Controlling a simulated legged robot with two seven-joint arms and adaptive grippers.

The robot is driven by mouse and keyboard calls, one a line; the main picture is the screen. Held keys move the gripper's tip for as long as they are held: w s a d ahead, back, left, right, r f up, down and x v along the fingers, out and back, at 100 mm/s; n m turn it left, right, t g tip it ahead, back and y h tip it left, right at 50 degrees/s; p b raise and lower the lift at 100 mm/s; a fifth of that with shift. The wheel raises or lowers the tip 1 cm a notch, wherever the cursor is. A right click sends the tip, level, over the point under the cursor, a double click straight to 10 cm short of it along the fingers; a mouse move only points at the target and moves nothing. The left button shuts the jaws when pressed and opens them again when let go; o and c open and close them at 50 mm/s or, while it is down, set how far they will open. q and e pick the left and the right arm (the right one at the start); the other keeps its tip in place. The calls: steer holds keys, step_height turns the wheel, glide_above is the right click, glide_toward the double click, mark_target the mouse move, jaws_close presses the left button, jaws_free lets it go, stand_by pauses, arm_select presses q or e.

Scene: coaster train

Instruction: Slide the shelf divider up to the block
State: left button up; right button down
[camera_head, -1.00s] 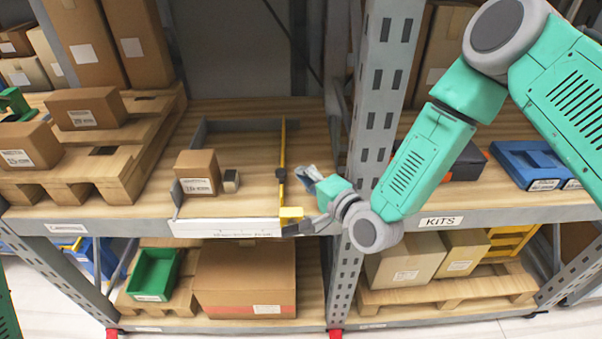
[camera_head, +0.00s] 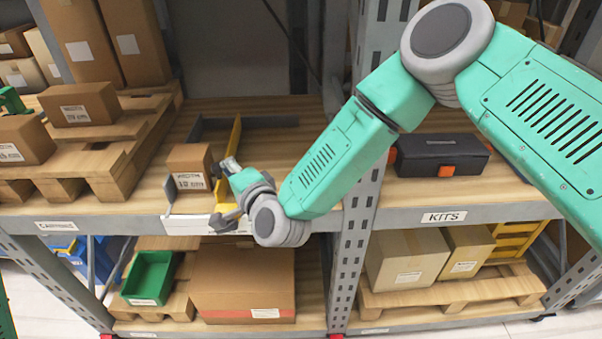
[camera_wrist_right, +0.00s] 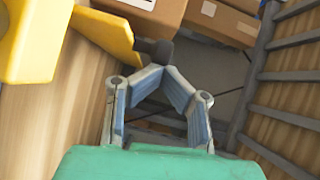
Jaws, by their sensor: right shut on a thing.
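The yellow shelf divider (camera_head: 235,140) stands on the middle shelf, just right of the cardboard block (camera_head: 187,168) labelled with a width of 12 cm. Whether they touch I cannot tell. In the right wrist view the divider (camera_wrist_right: 105,38) fills the upper left. My right gripper (camera_head: 229,165) is at the divider's right side. In the wrist view its fingers (camera_wrist_right: 156,70) close on the divider's dark knob (camera_wrist_right: 155,50). My wrist hides the divider's front part. My left gripper is not in view.
A white scale strip (camera_head: 195,225) runs along the shelf's front edge. A pallet with boxes (camera_head: 120,180) is to the left, a metal upright (camera_head: 358,190) to the right. Shelf right of the divider is clear (camera_head: 300,140).

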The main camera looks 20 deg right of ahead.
steer(key=shift+s+a+r, duration=0.1)
steer(key=shift+a+r, duration=0.1)
steer(key=shift+a, duration=0.95)
steer(key=shift+w+a+f, duration=0.1)
steer(key=shift+w+a, duration=0.05)
steer(key=shift+a, duration=0.3)
steer(key=shift+w+a+f, duration=0.1)
steer(key=shift+a, duration=0.3)
steer(key=shift+s+a, duration=0.2)
steer(key=shift+a, duration=0.2)
steer(key=shift+d+f, duration=0.15)
steer(key=shift+d, duration=0.5)
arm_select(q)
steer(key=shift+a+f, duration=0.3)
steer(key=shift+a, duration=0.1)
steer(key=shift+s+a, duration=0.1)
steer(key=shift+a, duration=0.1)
arm_select(e)
steer(key=shift+a+f, duration=0.1)
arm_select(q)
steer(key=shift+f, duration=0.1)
arm_select(e)
steer(key=shift+w+d, duration=0.1)
steer(key=shift+d, duration=0.1)
